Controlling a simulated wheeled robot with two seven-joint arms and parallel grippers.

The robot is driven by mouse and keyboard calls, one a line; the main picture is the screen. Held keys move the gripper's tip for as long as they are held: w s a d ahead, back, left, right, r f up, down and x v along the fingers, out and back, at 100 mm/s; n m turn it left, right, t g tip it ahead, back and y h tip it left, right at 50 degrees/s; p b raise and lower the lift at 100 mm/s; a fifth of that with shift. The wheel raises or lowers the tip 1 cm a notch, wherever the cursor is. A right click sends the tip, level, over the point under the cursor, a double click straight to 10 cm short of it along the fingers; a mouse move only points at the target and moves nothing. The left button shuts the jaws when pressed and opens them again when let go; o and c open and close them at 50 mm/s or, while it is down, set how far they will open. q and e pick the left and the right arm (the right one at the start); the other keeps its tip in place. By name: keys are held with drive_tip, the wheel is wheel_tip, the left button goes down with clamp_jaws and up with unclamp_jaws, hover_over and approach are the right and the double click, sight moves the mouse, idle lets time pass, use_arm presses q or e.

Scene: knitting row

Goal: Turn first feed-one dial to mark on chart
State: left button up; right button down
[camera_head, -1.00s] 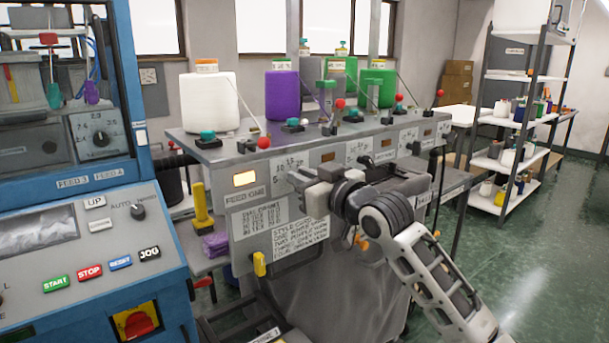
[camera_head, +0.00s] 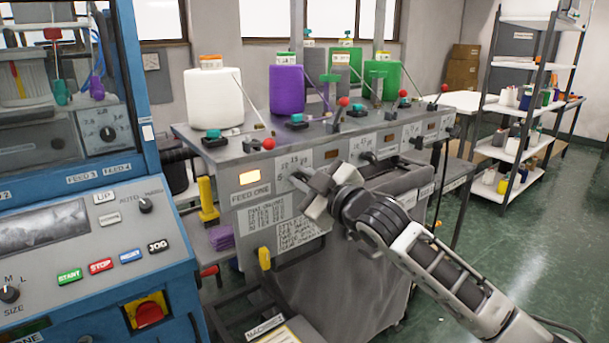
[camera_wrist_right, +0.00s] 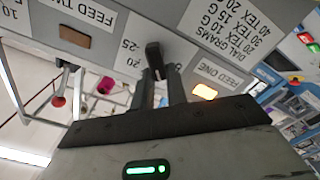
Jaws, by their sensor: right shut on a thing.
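The feed-one dial is a small black knob (camera_wrist_right: 153,54) on a white scale plate (camera_wrist_right: 133,48) with printed numbers. The plate also shows in the head view (camera_head: 293,161), where my gripper covers the knob. My right gripper (camera_head: 304,184) reaches the panel from the right and is shut on the knob; in the right wrist view its two dark fingers (camera_wrist_right: 160,80) hold it. I cannot read which number the knob points to. The chart (camera_head: 264,213), headed "dial grams", sits below the FEED ONE label (camera_head: 251,193). My left gripper is out of view.
An amber window (camera_head: 249,178) glows above the FEED ONE label. White (camera_head: 213,99) and purple (camera_head: 286,90) yarn cones and red-knobbed levers stand above the panel. A blue control console (camera_head: 88,240) is at left. Shelving (camera_head: 520,105) stands at right, with open floor before it.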

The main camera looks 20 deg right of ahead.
idle(0.4)
drive_tip(key=c, duration=1.4)
unclamp_jaws()
drive_tip(key=shift+s, duration=0.1)
